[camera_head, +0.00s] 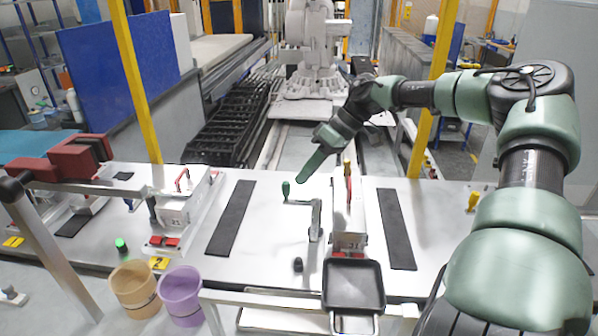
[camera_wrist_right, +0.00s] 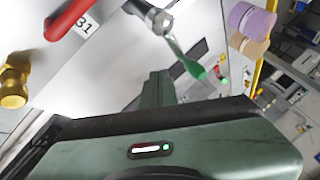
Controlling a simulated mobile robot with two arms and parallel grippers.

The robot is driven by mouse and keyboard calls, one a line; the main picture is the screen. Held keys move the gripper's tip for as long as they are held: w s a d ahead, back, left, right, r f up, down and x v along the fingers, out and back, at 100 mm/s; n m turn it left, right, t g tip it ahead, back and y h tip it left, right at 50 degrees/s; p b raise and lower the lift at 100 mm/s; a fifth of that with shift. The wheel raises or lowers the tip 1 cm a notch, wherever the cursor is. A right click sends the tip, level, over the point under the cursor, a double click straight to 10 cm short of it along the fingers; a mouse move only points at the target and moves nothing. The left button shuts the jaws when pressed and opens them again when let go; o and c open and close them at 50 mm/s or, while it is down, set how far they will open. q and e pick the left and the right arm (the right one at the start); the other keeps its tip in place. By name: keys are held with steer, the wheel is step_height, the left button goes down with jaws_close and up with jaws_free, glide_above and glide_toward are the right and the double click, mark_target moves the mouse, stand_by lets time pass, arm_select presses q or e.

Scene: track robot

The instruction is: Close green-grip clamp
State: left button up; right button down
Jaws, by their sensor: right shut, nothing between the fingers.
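The clamp (camera_head: 316,219) stands on the metal table, its lever (camera_head: 300,202) reaching left and ending in an upright green grip (camera_head: 286,188). In the right wrist view the green grip (camera_wrist_right: 187,60) points down and right from a metal joint (camera_wrist_right: 160,20). My right gripper (camera_head: 301,180) is shut and empty, its tip just above and right of the green grip; I cannot tell whether they touch. Its green fingers (camera_wrist_right: 158,88) also show in the wrist view, below the grip. My left gripper is out of view.
A red-handled clamp (camera_head: 348,188) on a white block stands right of the green-grip clamp. A black tray (camera_head: 353,285) is at the table's front. Dark strips (camera_head: 231,217) lie on the table. An orange bucket (camera_head: 134,288) and a purple bucket (camera_head: 181,295) stand front left.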

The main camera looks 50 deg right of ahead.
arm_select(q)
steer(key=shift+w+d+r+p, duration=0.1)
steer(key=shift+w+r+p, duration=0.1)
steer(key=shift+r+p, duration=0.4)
arm_select(e)
steer(key=a, duration=0.3)
steer(key=shift+s+r, duration=0.25)
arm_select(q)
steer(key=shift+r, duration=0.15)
arm_select(e)
steer(key=shift+d+f, duration=0.1)
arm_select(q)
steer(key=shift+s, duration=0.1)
